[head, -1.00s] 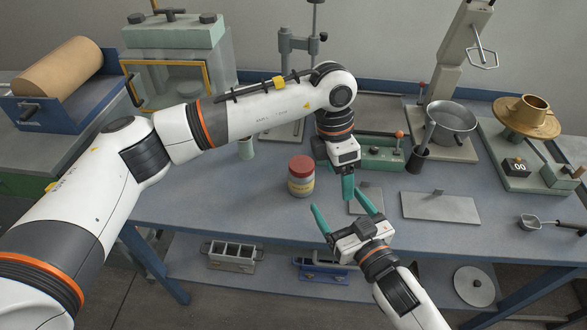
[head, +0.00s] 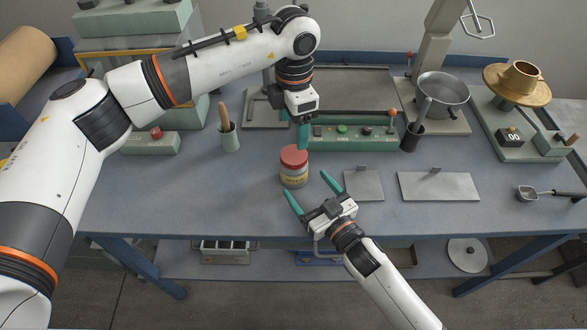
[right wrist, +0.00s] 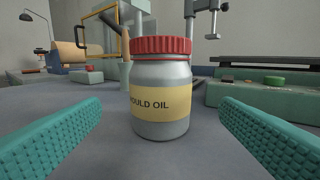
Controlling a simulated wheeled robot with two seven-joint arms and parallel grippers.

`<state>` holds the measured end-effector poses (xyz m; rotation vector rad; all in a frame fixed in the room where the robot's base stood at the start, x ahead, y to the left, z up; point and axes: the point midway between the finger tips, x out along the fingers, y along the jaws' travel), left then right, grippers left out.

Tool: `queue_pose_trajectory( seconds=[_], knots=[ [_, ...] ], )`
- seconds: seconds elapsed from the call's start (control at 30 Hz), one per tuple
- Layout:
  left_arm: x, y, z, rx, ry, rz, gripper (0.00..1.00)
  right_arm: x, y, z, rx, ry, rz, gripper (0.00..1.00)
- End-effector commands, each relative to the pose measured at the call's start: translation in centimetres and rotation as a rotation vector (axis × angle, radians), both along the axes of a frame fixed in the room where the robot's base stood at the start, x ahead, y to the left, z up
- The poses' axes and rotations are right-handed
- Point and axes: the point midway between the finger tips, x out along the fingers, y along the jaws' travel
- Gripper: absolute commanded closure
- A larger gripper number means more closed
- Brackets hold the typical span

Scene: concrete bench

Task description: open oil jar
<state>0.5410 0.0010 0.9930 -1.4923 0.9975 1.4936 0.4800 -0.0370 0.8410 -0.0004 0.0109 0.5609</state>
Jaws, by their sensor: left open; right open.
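The oil jar (head: 294,178) stands upright on the bench, a silvery jar with a yellow label and a red lid (head: 293,156). In the right wrist view the jar (right wrist: 161,105) is centred, its label reads "OULD OIL" and its ribbed red lid (right wrist: 160,45) is on. My left gripper (head: 303,136) points down just above and behind the lid; its fingers overlap in the view, and I cannot tell whether they touch the lid. My right gripper (head: 306,183) is open in front of the jar, its teal fingers spread to either side with clear gaps.
A green control box (head: 352,136) lies behind right of the jar, with a dark cup (head: 412,137) at its end. Flat metal plates (head: 438,187) lie to the right. A pale cup with a wooden-handled tool (head: 230,138) stands left.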

Motion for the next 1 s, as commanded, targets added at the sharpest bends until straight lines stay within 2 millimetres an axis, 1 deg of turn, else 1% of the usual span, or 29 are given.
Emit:
queue_pose_trajectory(
  seconds=[0.03,0.1,0.3,0.5,0.77,0.8,0.83,1.0],
  knots=[
    [0.0,0.0,0.0,0.0,0.0,0.0,0.27,1.3,0.8,0.7,0.005,-0.013,0.001,0.15],
    [0.0,0.0,0.0,0.0,0.0,-0.001,0.27,2.5,1.4,0.7,0.004,-0.013,0.001,0.15],
    [0.0,0.0,0.0,0.0,0.0,-0.001,0.27,4.9,3.0,0.7,0.003,-0.011,0.001,0.15],
    [0.0,0.0,0.0,-0.001,0.0,-0.001,0.27,5.9,3.7,0.6,0.003,-0.009,0.001,0.15],
    [0.0,0.0,0.0,-0.001,0.0,-0.001,0.27,6.0,3.8,0.6,0.003,-0.009,0.001,0.15],
    [0.0,0.0,0.0,-0.001,0.0,-0.001,0.27,6.0,3.7,0.6,0.003,-0.009,0.001,0.17],
    [0.0,0.0,0.0,-0.001,0.0,-0.001,0.27,6.0,3.7,0.6,0.003,-0.009,0.001,0.21],
    [0.0,0.0,0.0,0.0,0.0,-0.001,0.27,6.0,3.7,0.6,0.002,-0.009,0.001,0.49]
  ],
)
